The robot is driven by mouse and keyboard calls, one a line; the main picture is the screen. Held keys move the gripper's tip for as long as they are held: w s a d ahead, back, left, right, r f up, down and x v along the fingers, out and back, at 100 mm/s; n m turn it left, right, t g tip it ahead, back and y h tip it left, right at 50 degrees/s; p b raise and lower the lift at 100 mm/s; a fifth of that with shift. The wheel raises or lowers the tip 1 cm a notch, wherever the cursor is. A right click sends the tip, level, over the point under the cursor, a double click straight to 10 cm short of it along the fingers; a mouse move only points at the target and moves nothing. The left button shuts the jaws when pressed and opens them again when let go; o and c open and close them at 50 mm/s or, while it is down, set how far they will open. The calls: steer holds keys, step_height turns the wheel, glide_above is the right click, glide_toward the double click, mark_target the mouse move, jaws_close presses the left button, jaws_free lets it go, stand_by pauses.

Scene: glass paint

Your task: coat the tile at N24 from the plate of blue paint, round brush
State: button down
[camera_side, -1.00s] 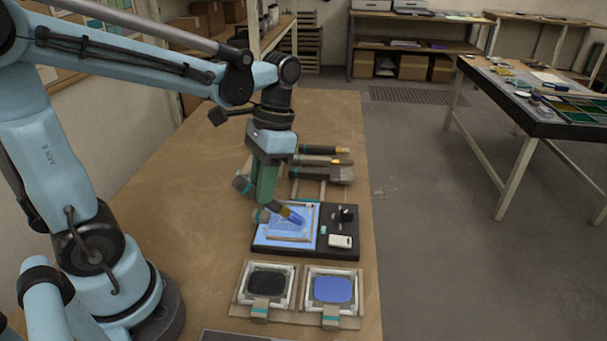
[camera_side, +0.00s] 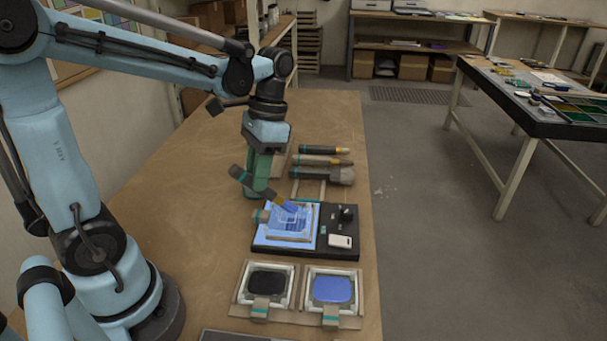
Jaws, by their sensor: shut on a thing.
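My gripper (camera_side: 258,188) is shut on a brush, which it holds tilted, with its blue-tipped end (camera_side: 288,206) down to the right. The tip is over the back edge of the tile (camera_side: 290,226), which lies in a pale frame on the left part of a dark board. I cannot tell whether the tip touches. The tile shows light blue with darker blue streaks. The plate of blue paint (camera_side: 332,288) sits nearer the camera, at the front right. Any N24 marking is too small to read.
A plate of black paint (camera_side: 267,282) stands left of the blue one. The wooden table (camera_side: 190,205) is clear to the left.

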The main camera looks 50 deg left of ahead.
steer(key=shift+s+a, duration=0.55)
steer(key=shift+d, duration=2.45)
steer(key=shift+w+a, duration=0.55)
steer(key=shift+a, duration=0.15)
steer(key=shift+w+a, duration=0.5)
steer(key=shift+a, duration=0.2)
